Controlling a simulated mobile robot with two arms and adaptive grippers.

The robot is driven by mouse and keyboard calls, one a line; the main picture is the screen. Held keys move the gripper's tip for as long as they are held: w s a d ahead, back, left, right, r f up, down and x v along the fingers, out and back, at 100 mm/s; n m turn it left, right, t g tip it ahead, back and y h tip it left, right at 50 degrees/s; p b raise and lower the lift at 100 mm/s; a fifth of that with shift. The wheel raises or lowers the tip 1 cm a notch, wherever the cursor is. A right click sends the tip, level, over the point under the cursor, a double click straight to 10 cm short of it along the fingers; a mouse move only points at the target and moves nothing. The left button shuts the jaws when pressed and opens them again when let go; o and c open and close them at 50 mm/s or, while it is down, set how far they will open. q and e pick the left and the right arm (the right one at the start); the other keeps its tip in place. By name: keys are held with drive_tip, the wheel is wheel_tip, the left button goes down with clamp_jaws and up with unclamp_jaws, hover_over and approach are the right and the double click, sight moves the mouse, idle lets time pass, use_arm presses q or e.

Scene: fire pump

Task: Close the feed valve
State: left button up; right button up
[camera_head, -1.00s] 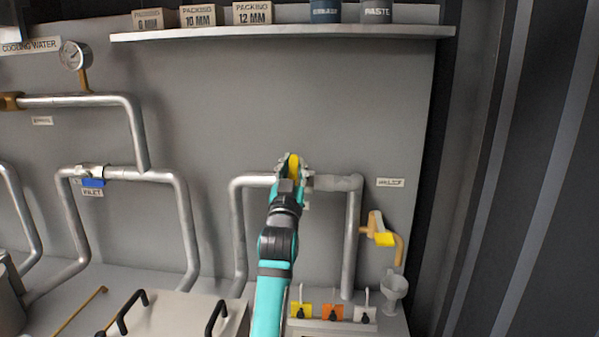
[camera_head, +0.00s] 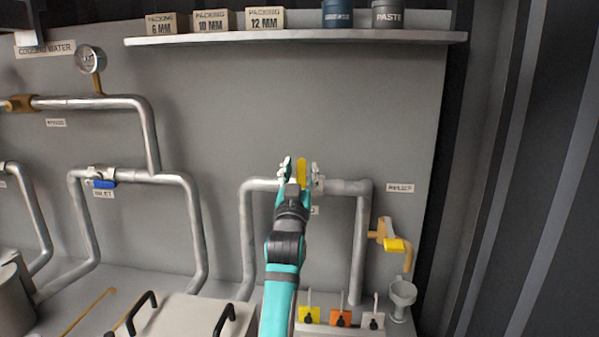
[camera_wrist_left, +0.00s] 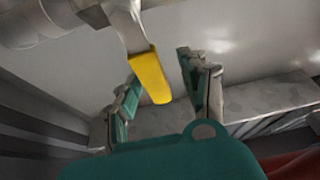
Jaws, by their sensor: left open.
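A valve lever with a yellow grip (camera_head: 301,172) sits on the upper run of the right-hand pipe loop (camera_head: 361,230). The lever's label below is mostly hidden by my arm. My left gripper (camera_head: 301,178) is open, with one finger on each side of the yellow grip. In the left wrist view the yellow grip (camera_wrist_left: 151,78) hangs from a metal lever, its end between the open fingers (camera_wrist_left: 160,95); gaps show on both sides. My right gripper is not in view.
A blue-handled valve (camera_head: 102,184) with an inlet label is on the left pipe. A brass drain line with a yellow handle (camera_head: 398,245) and a funnel (camera_head: 402,297) are at right. Coloured tags (camera_head: 340,317) stand below. A shelf (camera_head: 300,38) runs above.

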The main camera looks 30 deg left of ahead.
use_arm(q)
drive_tip(key=shift+d, duration=0.1)
drive_tip(key=shift+s+d+f, duration=0.15)
drive_tip(key=shift+s+f, duration=0.05)
drive_tip(key=shift+f, duration=0.05)
drive_tip(key=v, duration=0.6)
drive_tip(key=shift+s, duration=0.45)
